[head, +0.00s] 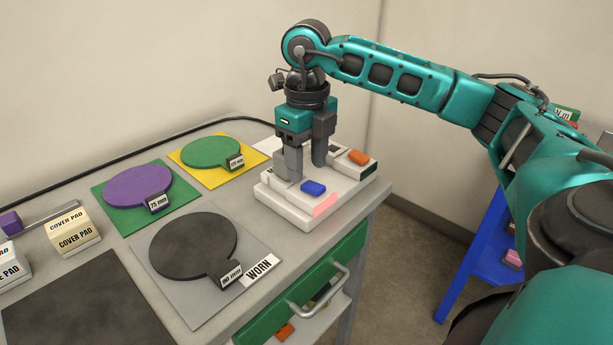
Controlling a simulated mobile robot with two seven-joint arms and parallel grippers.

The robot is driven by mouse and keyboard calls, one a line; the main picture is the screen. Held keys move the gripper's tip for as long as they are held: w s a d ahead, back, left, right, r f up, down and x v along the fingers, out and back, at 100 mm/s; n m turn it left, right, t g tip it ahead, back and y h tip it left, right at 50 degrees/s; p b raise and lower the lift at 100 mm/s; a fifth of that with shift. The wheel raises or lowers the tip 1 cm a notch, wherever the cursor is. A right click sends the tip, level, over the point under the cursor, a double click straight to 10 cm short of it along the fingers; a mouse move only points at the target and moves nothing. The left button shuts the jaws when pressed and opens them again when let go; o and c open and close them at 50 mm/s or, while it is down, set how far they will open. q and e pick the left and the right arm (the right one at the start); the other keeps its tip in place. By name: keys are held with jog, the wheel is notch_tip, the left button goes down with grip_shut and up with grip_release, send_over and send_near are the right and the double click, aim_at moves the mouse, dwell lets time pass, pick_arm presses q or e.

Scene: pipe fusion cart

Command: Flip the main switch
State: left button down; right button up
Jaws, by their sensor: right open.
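A white control box (318,209) sits at the right end of the cart top. On it I see a blue rocker or button (313,188), an orange one (359,157) near the back right, and a pink patch (326,205) on its front. I cannot tell which part is the main switch; it may be hidden by the fingers. My right gripper (306,168) points straight down over the box, its fingers open, just behind the blue part. Whether the fingertips touch the box is unclear. My left gripper is out of view.
Left of the box lie green (211,153), purple (137,191) and dark grey (193,247) round plates with size tags. Cover pad boxes (73,231) stand at the far left. A black cable (100,172) runs along the wall. A green drawer (290,310) is below; a blue stand (480,255) is right.

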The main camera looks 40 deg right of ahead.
aim_at(307, 183)
jog(key=shift+f, duration=1.55)
grip_shut()
